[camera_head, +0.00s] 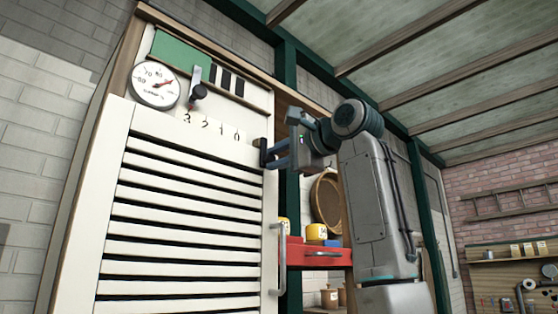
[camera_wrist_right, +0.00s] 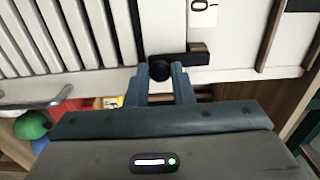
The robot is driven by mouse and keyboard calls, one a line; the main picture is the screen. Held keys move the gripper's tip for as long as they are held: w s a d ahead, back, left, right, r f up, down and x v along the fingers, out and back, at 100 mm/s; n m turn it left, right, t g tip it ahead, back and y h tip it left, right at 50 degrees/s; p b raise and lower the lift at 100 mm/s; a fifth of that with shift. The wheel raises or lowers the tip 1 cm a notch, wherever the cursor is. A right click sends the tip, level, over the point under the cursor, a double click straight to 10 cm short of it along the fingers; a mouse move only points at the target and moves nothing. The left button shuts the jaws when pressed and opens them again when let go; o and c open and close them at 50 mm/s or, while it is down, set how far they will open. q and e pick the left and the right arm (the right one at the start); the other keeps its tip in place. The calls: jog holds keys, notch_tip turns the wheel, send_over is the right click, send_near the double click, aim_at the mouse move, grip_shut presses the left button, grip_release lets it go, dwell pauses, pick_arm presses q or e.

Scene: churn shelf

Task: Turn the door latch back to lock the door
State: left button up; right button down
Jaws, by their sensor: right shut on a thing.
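The white slatted door (camera_head: 190,205) of the tall cabinet appears closed in the head view. The black latch (camera_head: 263,152) sits near the door's upper right corner. In the right wrist view the latch (camera_wrist_right: 196,57) shows a round black knob with a dark bar running to the right, over the line between the door and the panel with the "0". My right gripper (camera_head: 270,157) is at the latch. In the wrist view its fingertips (camera_wrist_right: 160,80) lie on both sides of the knob and are shut on it. My left gripper is not in view.
A metal door handle (camera_head: 281,258) stands out below the latch. A round gauge (camera_head: 155,85) and a black-knobbed lever (camera_head: 198,90) are above the door. To the right, shelves hold yellow pots (camera_head: 316,232), a red drawer (camera_head: 318,255) and a round basket (camera_head: 326,199).

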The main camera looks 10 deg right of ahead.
jog(key=shift+f, duration=0.1)
dwell(0.4)
jog(key=c, duration=1.3)
grip_release()
jog(key=shift+o, duration=0.2)
jog(key=shift+d, duration=0.1)
jog(key=shift+s+d, duration=0.15)
jog(key=shift+s, duration=0.15)
jog(key=b+v, duration=0.4)
jog(key=v, duration=0.6)
